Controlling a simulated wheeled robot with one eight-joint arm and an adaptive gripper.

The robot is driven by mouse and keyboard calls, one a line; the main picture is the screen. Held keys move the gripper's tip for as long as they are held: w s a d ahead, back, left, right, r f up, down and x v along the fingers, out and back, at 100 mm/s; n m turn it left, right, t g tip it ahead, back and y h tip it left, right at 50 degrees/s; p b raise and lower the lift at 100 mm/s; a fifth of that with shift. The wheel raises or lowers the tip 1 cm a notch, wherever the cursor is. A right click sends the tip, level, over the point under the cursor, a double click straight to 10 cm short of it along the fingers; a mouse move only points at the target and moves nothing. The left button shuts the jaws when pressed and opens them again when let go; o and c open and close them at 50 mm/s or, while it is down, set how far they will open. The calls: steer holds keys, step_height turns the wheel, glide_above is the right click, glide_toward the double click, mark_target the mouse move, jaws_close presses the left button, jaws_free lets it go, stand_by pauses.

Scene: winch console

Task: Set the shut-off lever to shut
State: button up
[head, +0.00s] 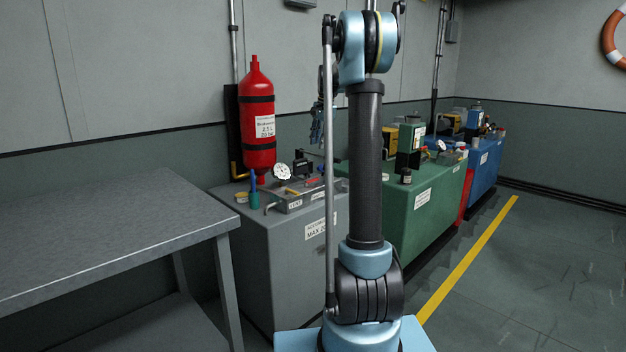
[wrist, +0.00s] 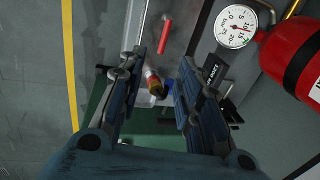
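The grey console (head: 270,245) carries several small handles on its top. A red lever (head: 313,183) lies near its right rear edge; in the wrist view the red lever (wrist: 165,35) lies beyond my fingertips, and nothing touches it. No readable label tells me which is the shut-off lever. My gripper (wrist: 161,62) is open, with nothing held between its fingers. In the head view my gripper (head: 317,120) hangs above the console, partly hidden by my own arm.
A red bottle (head: 257,118) stands at the console's back, with a dial gauge (head: 282,172) and a black block (head: 303,167) beside it. A green console (head: 430,205) stands to the right, a bare grey table (head: 110,230) to the left. Open floor lies at the right front.

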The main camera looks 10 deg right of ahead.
steer(key=w, duration=0.1)
glide_toward(314, 180)
steer(key=f, duration=0.2)
steer(key=w+f, duration=0.1)
steer(key=f, duration=0.2)
steer(key=a+f, duration=0.1)
steer(key=f, duration=0.1)
steer(key=shift+w+f, duration=0.3)
steer(key=shift+f, duration=0.1)
steer(key=shift+a, duration=0.1)
jaws_close()
